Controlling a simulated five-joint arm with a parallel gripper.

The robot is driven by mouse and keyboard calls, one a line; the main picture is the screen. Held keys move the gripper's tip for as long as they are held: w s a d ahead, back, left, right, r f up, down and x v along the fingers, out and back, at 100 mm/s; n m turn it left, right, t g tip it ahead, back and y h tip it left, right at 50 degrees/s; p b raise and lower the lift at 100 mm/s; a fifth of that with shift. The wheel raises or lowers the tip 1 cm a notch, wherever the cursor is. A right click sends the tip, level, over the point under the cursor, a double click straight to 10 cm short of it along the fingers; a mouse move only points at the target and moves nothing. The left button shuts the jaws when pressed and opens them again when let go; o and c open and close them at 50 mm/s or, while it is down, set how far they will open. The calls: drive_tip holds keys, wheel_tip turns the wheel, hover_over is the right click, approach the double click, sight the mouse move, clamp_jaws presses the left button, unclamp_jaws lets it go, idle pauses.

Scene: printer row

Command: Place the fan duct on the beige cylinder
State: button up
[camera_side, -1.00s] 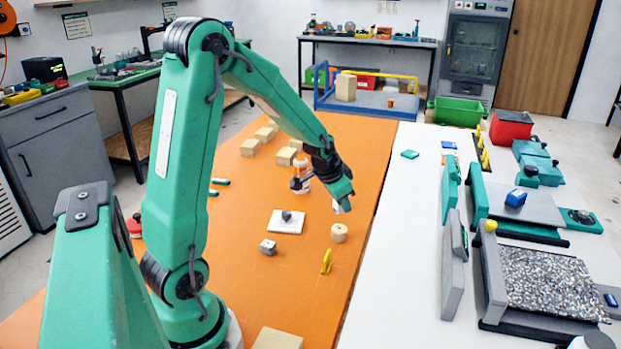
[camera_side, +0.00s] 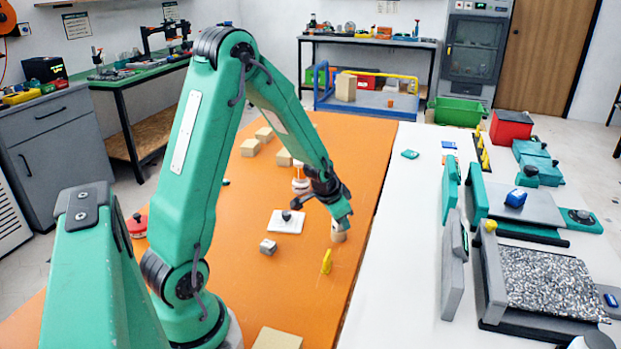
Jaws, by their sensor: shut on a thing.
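My gripper (camera_side: 340,221) points down over the beige cylinder (camera_side: 338,237), which stands on the orange table near its right edge. My gripper is shut on a small pale piece, most likely the fan duct. The fingers hide most of it, so its shape is unclear. It is right at the top of the cylinder. I cannot tell whether the two touch.
A yellow part (camera_side: 326,262) stands close in front of the cylinder. A grey block (camera_side: 268,247) and a white plate with a dark knob (camera_side: 285,222) lie to the left. Beige blocks (camera_side: 264,134) sit farther back. A white surface (camera_side: 404,225) adjoins on the right.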

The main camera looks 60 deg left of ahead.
drive_tip(key=shift+f, duration=0.1)
drive_tip(key=o, duration=1)
drive_tip(key=shift+c, duration=0.2)
drive_tip(key=v, duration=1.2)
drive_tip(key=shift+r, duration=0.2)
drive_tip(key=s+d+r+h, duration=0.1)
drive_tip(key=s+d+r, duration=0.3)
drive_tip(key=s+d, duration=0.3)
drive_tip(key=s+d+r+h, duration=0.1)
drive_tip(key=s+d+r, duration=0.4)
drive_tip(key=s+d, duration=0.2)
drive_tip(key=shift+d+t, duration=0.3)
drive_tip(key=shift+d, duration=0.25)
